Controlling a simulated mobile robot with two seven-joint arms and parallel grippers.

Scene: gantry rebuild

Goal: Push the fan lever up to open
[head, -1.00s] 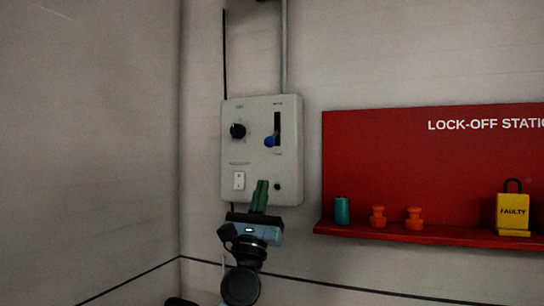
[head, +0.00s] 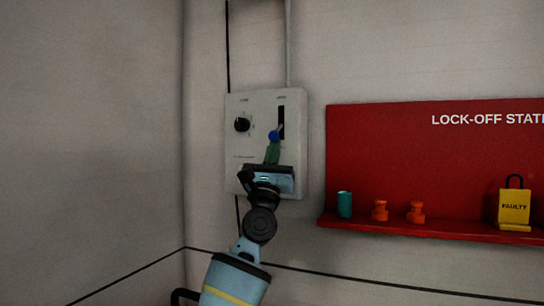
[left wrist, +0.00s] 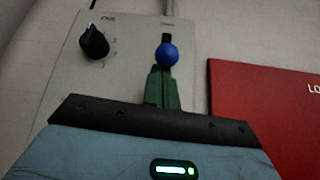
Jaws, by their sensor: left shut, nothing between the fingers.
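The fan lever is a blue ball knob (head: 273,136) in a dark vertical slot on the right side of a pale grey wall panel (head: 233,150). In the head view the knob is near the slot's lower part, with dark slot showing above it. My left gripper (head: 272,153) is shut and empty, its green fingers pointing up just below the knob. In the left wrist view the blue knob (left wrist: 167,54) sits right at the fingertips (left wrist: 163,72). I cannot tell whether they touch. My right gripper is not in view.
A black rotary knob (head: 242,124) is on the panel's left half. A red lock-off board (head: 420,150) is to the right, its shelf (head: 450,231) holding a teal cylinder (head: 344,204), two orange pieces (head: 380,211) and a yellow padlock (head: 514,209). Bare wall lies to the left.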

